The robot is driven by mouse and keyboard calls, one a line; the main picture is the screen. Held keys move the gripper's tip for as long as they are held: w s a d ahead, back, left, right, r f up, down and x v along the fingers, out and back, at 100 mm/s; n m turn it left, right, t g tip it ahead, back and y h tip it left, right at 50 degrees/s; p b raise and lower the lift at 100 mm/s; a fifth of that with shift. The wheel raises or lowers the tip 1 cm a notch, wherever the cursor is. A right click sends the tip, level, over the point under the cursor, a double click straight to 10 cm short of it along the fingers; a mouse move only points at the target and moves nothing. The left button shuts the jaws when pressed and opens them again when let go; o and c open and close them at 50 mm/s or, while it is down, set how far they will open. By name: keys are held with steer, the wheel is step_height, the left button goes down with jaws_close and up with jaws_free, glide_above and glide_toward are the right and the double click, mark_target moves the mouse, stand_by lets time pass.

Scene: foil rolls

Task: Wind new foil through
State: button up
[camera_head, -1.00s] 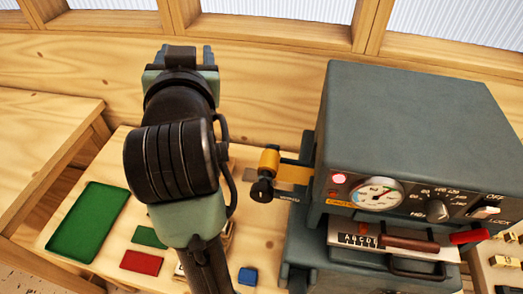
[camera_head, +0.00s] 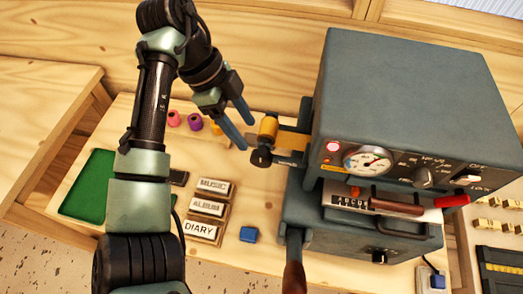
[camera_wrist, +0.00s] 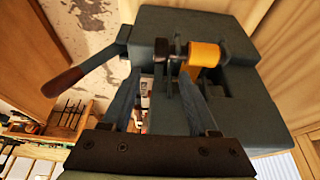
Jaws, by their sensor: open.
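A gold foil roll (camera_head: 268,128) sits on a spindle at the left side of the grey press (camera_head: 415,85), with a dark knob (camera_head: 261,158) at the spindle's near end. A gold strip (camera_head: 294,141) runs from the roll to the press. Pink (camera_head: 173,119), purple (camera_head: 195,122) and orange (camera_head: 217,129) rolls stand on the table behind my arm. My gripper (camera_head: 248,136) is open and empty, its fingers pointing toward the gold roll and knob. In the wrist view, the gold roll (camera_wrist: 207,54) and dark knob (camera_wrist: 172,52) lie just beyond the fingertips.
A green mat (camera_head: 88,188) is at left. The press lever handle (camera_head: 294,277) juts forward. The press panel has a gauge (camera_head: 367,159) and lit lamp.

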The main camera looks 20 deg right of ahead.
mark_target(260, 152)
steer(key=x, duration=0.9)
steer(key=shift+d+f, duration=0.1)
steer(key=shift+f, duration=0.15)
steer(key=shift+c, duration=0.2)
jaws_close()
